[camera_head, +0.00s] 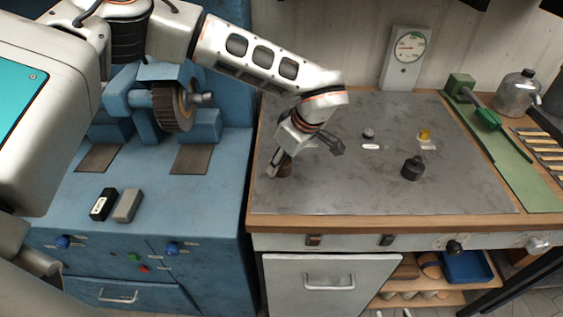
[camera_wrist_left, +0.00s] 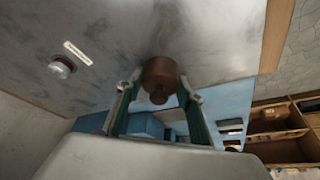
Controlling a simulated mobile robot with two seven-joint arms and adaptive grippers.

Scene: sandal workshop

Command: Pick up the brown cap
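The brown cap (camera_head: 285,170) stands on the dark grey bench top near its left edge, partly hidden by a gripper finger in the head view. In the left wrist view the brown cap (camera_wrist_left: 160,78) is a round brown piece with a narrower knob. My left gripper (camera_head: 304,160) reaches in from the left, just over the cap, with its fingers spread. In the left wrist view the left gripper (camera_wrist_left: 160,88) has its fingertips on either side of the cap, with small gaps showing. I cannot tell how far the tips reach down it. My right gripper is not in view.
On the bench top (camera_head: 310,200) are a black knobbed piece (camera_head: 412,168), a small metal knob (camera_head: 368,133), a white label (camera_head: 370,147) and a yellow piece (camera_head: 425,134). A gauge (camera_head: 408,50) stands behind. A blue grinding machine (camera_head: 225,150) is left. The front middle is clear.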

